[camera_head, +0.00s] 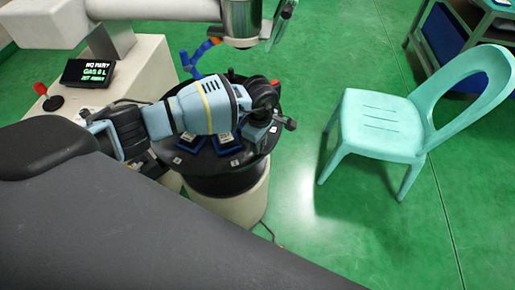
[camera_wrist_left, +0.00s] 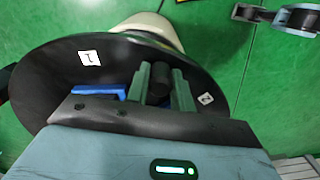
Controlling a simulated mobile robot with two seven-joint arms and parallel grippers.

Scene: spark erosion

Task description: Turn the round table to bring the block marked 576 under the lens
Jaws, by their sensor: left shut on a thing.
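The black round table (camera_head: 215,172) stands on a pale drum, partly hidden by my left arm; its rim also shows in the wrist view (camera_wrist_left: 45,75). Small pale-topped blocks (camera_head: 224,139) sit in blue holders on it; I cannot read their marks, so I cannot tell which is 576. The lens housing (camera_head: 241,18), a grey cylinder, hangs above the table's far side. My left gripper (camera_wrist_left: 160,72) is at the table's right side in the head view, its fingers shut around a dark round knob or handle (camera_wrist_left: 159,90).
A blue hose (camera_head: 193,64) is near the lens. A display (camera_head: 88,72) and red-topped stick (camera_head: 41,88) are at left. A turquoise chair (camera_head: 375,122) stands right, with clear green floor between.

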